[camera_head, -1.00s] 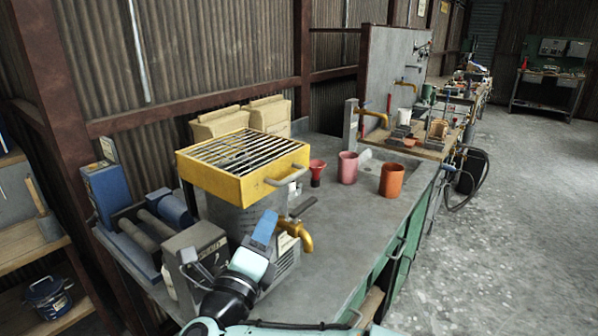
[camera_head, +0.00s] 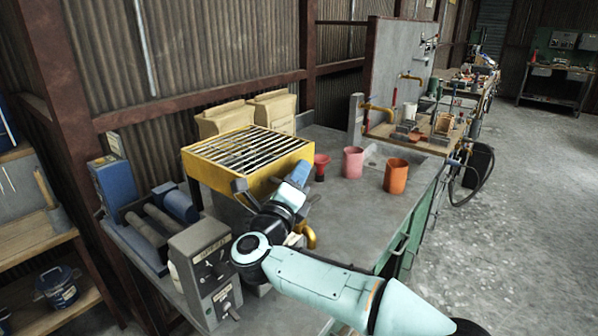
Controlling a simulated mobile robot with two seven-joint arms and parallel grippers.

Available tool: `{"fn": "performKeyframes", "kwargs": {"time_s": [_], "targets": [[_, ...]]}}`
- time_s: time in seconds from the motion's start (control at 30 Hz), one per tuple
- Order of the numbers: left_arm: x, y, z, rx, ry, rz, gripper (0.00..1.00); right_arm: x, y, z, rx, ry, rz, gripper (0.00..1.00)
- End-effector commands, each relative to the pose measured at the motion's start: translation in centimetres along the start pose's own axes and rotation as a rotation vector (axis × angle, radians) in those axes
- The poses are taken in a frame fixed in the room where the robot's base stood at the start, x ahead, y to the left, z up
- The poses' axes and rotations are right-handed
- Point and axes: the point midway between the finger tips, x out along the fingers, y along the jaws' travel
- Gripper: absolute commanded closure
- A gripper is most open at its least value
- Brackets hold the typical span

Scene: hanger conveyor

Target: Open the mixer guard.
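The mixer guard (camera_head: 230,178) is a yellow box frame with a grille of dark bars (camera_head: 245,150) on top. It sits level and closed over the grey mixer body. My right arm comes in from the lower right. My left gripper is not in view.
A grey control box (camera_head: 203,265) stands in front of the mixer at left. A dark red funnel-like cup (camera_head: 321,166), a pink cup (camera_head: 352,162) and an orange cup (camera_head: 396,175) stand to the right. The bench top (camera_head: 365,215) beyond my forearm is clear.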

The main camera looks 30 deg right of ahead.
Motion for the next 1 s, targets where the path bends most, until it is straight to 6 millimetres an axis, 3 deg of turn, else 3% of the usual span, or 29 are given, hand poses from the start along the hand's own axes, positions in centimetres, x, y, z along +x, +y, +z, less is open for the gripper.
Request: {"fn": "performKeyframes", "kwargs": {"time_s": [0.33, 0.37, 0.4, 0.43, 0.77, 1.0], "targets": [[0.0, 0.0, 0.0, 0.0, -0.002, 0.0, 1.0, 0.5, 0.1, 0.0, -0.001, 0.0, 0.0, 0.77], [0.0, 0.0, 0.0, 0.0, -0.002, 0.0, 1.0, 0.5, 0.1, 0.0, -0.001, 0.0, 0.0, 0.83], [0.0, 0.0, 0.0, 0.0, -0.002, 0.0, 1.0, 0.5, 0.1, 0.0, -0.001, 0.0, 0.001, 0.96], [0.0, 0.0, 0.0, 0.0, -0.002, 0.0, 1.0, 0.5, 0.1, 0.0, -0.001, 0.0, 0.0, 1.0], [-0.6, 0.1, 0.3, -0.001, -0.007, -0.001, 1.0, 0.6, -0.6, 0.4, -0.016, -0.001, 0.007, 1.0], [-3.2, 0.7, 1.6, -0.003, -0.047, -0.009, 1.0, 1.4, -3.1, 2.2, -0.108, -0.002, 0.043, 1.0]]}}
